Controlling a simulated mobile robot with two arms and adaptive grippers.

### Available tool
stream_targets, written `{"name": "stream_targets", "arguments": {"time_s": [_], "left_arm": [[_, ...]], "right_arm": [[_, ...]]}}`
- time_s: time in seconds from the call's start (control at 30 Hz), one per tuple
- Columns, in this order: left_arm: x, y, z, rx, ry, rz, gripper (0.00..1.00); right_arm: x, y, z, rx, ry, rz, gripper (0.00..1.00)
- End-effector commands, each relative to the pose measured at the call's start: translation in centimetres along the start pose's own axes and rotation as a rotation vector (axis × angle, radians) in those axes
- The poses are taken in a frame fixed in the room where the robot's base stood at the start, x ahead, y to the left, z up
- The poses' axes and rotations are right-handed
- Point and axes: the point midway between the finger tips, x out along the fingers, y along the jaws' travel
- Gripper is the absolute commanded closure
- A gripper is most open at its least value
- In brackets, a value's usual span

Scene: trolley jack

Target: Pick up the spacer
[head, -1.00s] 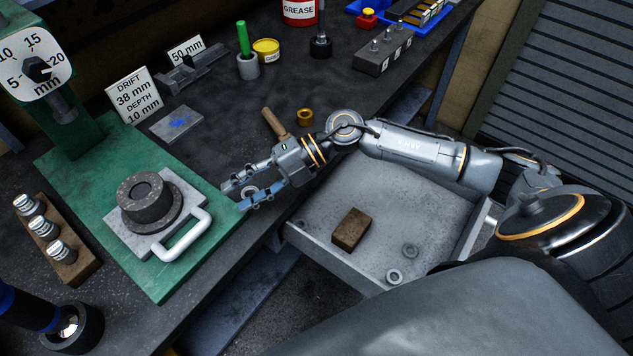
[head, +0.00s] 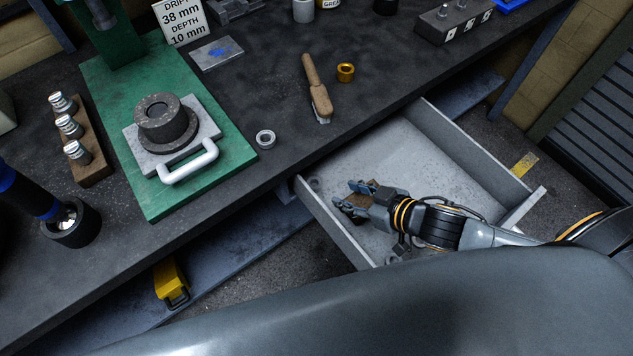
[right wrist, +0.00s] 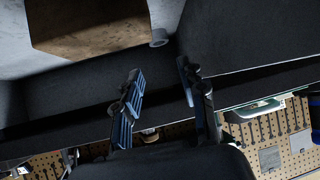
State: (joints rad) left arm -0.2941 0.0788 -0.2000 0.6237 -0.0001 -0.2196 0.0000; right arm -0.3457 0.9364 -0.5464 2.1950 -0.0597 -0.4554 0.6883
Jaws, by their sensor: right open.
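A small light-grey ring (head: 265,139), which looks like the spacer, lies flat on the dark bench just right of the green base plate. My right gripper (head: 347,194) is open, low over the open drawer and beside a brown block (head: 350,210) that it partly hides. The gripper is well apart from the ring on the bench. In the right wrist view, the open fingers (right wrist: 159,72) have nothing between them. The brown block (right wrist: 85,28) and a small grey ring (right wrist: 158,38) show beyond them there. My left gripper is not in view.
The grey drawer (head: 440,150) stands open below the bench edge, with walls around the right gripper. A brown-handled brush (head: 316,85) and a brass ring (head: 346,72) lie on the bench.

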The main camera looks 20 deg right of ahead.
Motion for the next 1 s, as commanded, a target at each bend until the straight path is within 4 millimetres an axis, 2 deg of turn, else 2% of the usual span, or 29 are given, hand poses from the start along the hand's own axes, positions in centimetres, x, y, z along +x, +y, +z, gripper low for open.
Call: {"name": "stream_targets", "arguments": {"time_s": [0.3, 0.57, 0.83, 1.0], "left_arm": [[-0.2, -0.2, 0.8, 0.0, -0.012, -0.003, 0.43], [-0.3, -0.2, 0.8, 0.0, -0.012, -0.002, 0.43], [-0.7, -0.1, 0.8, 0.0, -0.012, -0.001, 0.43], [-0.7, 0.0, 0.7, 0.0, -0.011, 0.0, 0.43]], "right_arm": [[5.3, 0.1, -0.2, -0.002, 0.004, 0.001, 0.59], [7.1, 0.0, -0.1, -0.003, 0.003, 0.0, 0.59], [10.7, 0.2, 0.0, -0.003, 0.004, -0.001, 0.59], [11.8, 0.1, 0.1, -0.004, 0.003, -0.002, 0.59]]}}
